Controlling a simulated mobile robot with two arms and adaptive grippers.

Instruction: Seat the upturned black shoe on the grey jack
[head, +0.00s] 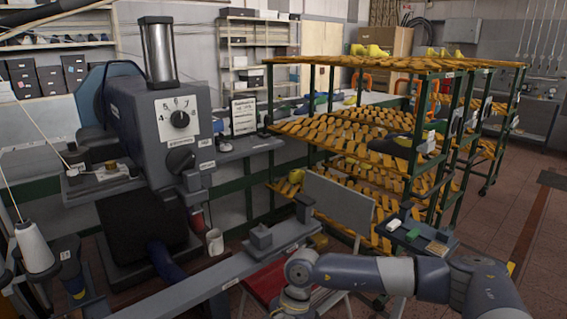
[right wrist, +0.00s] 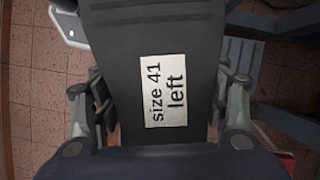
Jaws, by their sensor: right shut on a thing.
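In the right wrist view a black shoe (right wrist: 120,60) fills the middle, with a white label reading "size 41 left". My right gripper (right wrist: 160,90) has a finger on each side of it and is shut on it. Whether the shoe is upturned cannot be told from this close view. In the head view my right arm reaches in from the lower right and bends down at the bottom edge, where its gripper and the shoe are out of sight. A grey block (head: 261,237), which looks like the jack, stands on a long grey beam (head: 215,278). My left gripper is not in view.
A grey post (head: 303,206) rises at the beam's far end, beside a grey panel (head: 338,204). A red seat (head: 268,284) lies below the beam. A rack (head: 345,128) of yellow shoe lasts stands behind, with a small dark tray (head: 450,243) nearby. A large grey machine (head: 160,125) stands left.

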